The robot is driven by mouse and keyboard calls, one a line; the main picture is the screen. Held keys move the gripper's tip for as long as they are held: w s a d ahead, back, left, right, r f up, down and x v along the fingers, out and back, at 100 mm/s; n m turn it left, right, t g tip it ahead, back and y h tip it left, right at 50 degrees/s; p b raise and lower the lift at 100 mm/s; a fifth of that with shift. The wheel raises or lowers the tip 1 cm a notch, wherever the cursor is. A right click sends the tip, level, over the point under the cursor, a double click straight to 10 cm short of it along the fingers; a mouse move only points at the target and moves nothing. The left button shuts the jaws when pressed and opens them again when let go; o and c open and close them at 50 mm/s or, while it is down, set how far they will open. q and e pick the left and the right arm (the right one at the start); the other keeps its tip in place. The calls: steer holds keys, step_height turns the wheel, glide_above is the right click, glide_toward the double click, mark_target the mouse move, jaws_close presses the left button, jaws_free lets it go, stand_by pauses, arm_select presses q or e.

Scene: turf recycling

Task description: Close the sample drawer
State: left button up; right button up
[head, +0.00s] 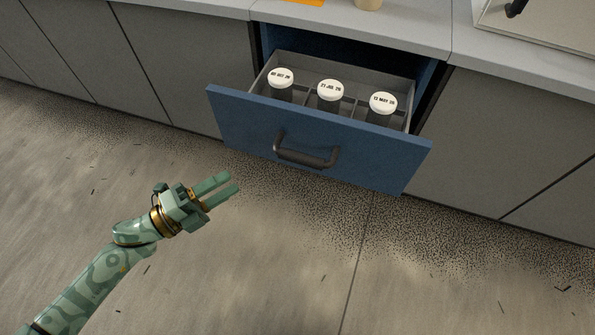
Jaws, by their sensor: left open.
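The sample drawer (236,122) has a blue front and is pulled out of the grey cabinet run. Its dark bar handle (306,158) sits on the middle of the front. Inside, three white-capped sample jars stand in a row: a left jar (281,78), a middle jar (330,91) and a right jar (382,103). Their caps carry printed dates. My left gripper (228,185) is green, open and empty. It is below and left of the handle, apart from the drawer, with its fingers pointing to the right. My right gripper is not in view.
A grey countertop (370,30) runs above the drawer, with an orange item (303,1), a tan cup (369,4) and a sink (545,30) at the right. Closed grey cabinet doors (180,70) flank the drawer. The floor (270,270) in front is clear except for small dark bits.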

mark_target(301, 158)
arm_select(q)
steer(key=w+d+m+b, duration=0.1)
steer(key=w+d, duration=0.1)
steer(key=d, duration=0.3)
steer(key=w+d+r+g+b, duration=0.1)
steer(key=w+d, duration=0.1)
steer(key=d, duration=0.3)
steer(key=w+d+r+m+h+b, duration=0.1)
steer(key=d, duration=0.4)
steer(key=shift+w+d+r+m+g+b, duration=0.2)
steer(key=shift+w+d+m+g+b, duration=0.1)
steer(key=shift+w+d, duration=0.1)
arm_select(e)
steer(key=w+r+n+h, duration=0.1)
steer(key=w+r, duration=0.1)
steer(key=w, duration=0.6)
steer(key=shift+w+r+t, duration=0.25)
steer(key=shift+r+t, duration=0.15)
arm_select(q)
jaws_close()
